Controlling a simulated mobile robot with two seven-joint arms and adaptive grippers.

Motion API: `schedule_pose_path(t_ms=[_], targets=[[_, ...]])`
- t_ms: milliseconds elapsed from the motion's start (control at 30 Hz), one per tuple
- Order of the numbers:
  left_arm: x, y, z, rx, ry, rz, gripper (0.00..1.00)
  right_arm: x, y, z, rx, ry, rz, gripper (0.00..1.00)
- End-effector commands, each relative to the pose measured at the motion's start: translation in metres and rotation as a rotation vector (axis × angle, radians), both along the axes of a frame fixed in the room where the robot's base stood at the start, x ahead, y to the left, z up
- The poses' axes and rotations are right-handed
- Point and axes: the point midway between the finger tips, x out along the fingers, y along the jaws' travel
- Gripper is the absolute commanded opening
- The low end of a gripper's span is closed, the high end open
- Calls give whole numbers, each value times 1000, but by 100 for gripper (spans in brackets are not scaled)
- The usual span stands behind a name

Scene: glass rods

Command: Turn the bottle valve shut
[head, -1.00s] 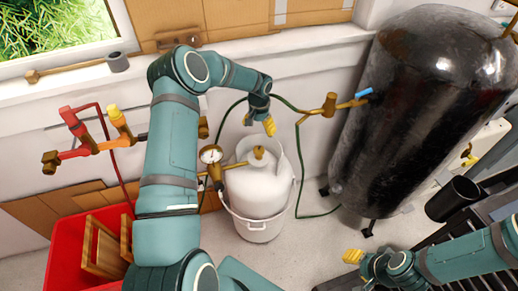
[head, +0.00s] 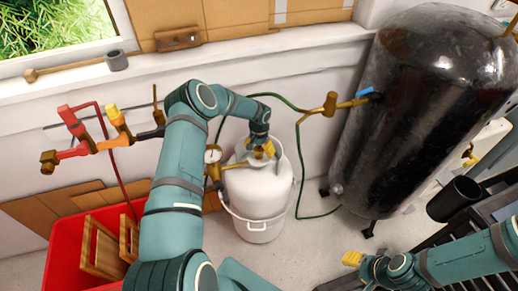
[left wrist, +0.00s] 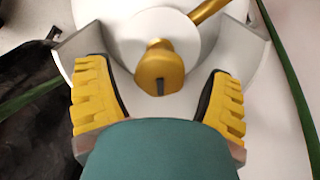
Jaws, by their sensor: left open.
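The white gas bottle (head: 256,196) stands upright on the floor inside a white bucket-like holder. Its brass valve (left wrist: 158,68) sits on top, at the centre of the left wrist view. My left gripper (head: 262,148) is directly above the bottle top, pointing down. In the left wrist view its yellow fingers (left wrist: 158,100) are spread, one on each side below the valve, not touching it. The valve is mostly hidden by the gripper in the head view. My right gripper (head: 352,258) is low at the right, away from the bottle; its finger opening is unclear.
A gauge (head: 212,155) sits on the brass fitting left of the valve. A green hose (head: 300,170) runs behind the bottle. A large black tank (head: 420,110) stands to the right. A red bin (head: 75,240) with wooden frames is at the left.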

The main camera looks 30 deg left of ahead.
Motion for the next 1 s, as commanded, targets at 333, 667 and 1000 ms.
schedule_pose_path(t_ms=[333, 667, 1000], targets=[[0, 0, 0, 0, 0, 0, 12, 0, 0, 0, 0, 0, 0, 47], [1, 0, 0, 1, -2, -39, 12, -1, 0, -6, 0, 2, 2, 47], [1, 0, -2, 3, -3, -264, 12, -8, 1, -29, 4, 19, 15, 47]])
